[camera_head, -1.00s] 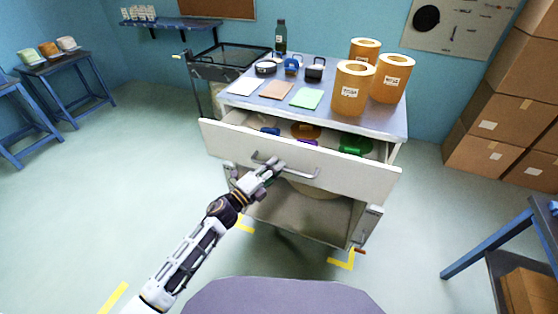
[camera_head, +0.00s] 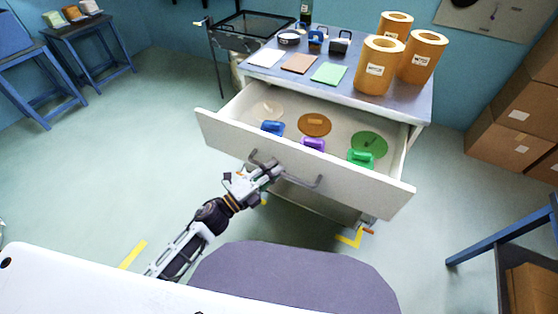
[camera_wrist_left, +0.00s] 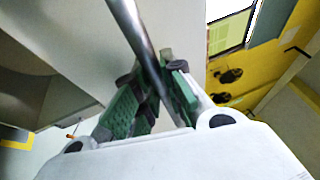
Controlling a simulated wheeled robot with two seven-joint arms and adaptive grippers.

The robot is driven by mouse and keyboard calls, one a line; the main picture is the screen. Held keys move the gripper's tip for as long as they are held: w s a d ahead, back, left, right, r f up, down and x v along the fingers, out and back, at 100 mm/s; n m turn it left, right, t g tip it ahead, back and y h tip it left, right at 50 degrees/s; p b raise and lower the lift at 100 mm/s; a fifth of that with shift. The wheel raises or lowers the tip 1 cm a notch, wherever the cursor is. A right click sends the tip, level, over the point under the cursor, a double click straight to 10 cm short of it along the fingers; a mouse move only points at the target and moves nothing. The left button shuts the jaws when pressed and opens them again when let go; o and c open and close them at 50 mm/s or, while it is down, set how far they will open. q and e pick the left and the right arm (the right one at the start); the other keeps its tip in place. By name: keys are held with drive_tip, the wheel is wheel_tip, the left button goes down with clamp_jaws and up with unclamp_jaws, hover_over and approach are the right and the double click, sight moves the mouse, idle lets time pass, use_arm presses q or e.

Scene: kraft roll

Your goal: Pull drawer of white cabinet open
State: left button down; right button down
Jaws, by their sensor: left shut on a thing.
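The white cabinet (camera_head: 335,88) has its top drawer (camera_head: 345,182) pulled well out toward me. A grey bar handle (camera_head: 310,181) runs across the drawer front. My left gripper (camera_head: 268,172) is shut on the left part of the handle. In the left wrist view the handle (camera_wrist_left: 135,28) passes between the green-padded fingers of the gripper (camera_wrist_left: 152,98). Inside the drawer are a blue item (camera_head: 272,127), a purple item (camera_head: 313,144), a green item (camera_head: 361,157) and several flat discs. My right gripper does not show.
Orange rolls (camera_head: 379,66), a green sheet (camera_head: 329,74) and other small items stand on the cabinet top. Blue stools stand far left. The floor left of the cabinet is clear.

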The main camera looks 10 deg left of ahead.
use_arm(q)
drive_tip(key=s+a, duration=0.2)
drive_tip(key=s, duration=0.4)
drive_tip(key=shift+s, duration=0.35)
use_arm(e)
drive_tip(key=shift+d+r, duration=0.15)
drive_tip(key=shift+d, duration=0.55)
use_arm(q)
drive_tip(key=shift+a+f, duration=0.1)
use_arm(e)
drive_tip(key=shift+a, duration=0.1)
use_arm(q)
drive_tip(key=c, duration=1.5)
unclamp_jaws()
drive_tip(key=shift+v, duration=6)
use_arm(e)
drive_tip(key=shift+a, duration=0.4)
